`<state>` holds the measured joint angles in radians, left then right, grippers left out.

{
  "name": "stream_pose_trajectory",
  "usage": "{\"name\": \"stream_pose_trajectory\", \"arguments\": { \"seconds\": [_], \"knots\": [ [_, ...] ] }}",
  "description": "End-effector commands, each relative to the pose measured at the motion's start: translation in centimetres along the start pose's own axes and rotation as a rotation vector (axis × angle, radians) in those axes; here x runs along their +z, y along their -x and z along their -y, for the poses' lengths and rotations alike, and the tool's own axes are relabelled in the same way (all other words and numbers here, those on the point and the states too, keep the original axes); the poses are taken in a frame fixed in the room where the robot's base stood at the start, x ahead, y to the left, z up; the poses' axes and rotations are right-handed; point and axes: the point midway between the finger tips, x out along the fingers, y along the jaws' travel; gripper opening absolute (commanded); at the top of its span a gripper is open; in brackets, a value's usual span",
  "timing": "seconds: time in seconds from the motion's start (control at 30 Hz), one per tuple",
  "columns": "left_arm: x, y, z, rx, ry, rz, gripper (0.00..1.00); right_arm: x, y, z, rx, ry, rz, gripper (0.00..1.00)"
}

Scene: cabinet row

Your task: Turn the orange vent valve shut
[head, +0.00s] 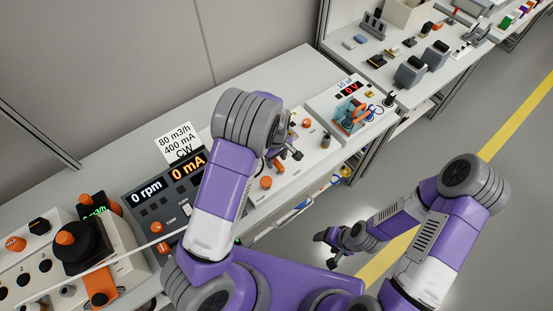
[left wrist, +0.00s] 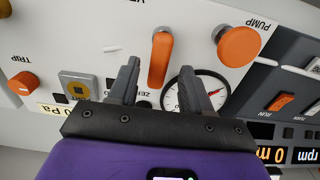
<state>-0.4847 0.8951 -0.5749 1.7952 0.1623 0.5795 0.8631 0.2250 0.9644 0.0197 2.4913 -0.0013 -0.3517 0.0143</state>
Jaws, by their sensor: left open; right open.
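The orange vent valve (left wrist: 160,58) is a long lever handle on a white panel, seen in the left wrist view under a partly cut-off label that starts "VE". It points roughly up and down in that picture. My left gripper (left wrist: 160,72) is open, with one dark finger on each side of the lever's lower part; I cannot tell whether they touch it. In the head view my left gripper (head: 287,152) is over the white panel and mostly hides the valve. My right gripper (head: 330,245) hangs empty and open in front of the bench, away from the panel.
An orange PUMP knob (left wrist: 238,47) stands close beside the valve, and a round gauge (left wrist: 188,92) sits behind one finger. An orange TRIP knob (left wrist: 22,83) is further left. A dark rpm/mA panel (head: 155,195) adjoins. Floor (head: 500,200) to the right is clear.

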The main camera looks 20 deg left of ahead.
Motion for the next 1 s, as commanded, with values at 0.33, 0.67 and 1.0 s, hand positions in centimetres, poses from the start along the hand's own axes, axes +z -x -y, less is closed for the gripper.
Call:
{"name": "stream_pose_trajectory", "arguments": {
  "seconds": [0.33,0.67,1.0],
  "knots": [
    [0.00,-1.32,-0.04,0.002,0.000,0.000,0.49,-0.04,-0.19,-0.06,0.000,0.000,-0.001,0.68],
    [0.00,-1.29,-0.04,0.002,0.000,0.000,0.12,-0.05,-0.19,-0.06,0.000,0.000,-0.001,0.68],
    [-0.01,-1.28,-0.06,0.001,-0.016,0.000,0.00,-0.05,-0.19,-0.06,0.000,0.000,-0.001,0.68]
  ]
}}
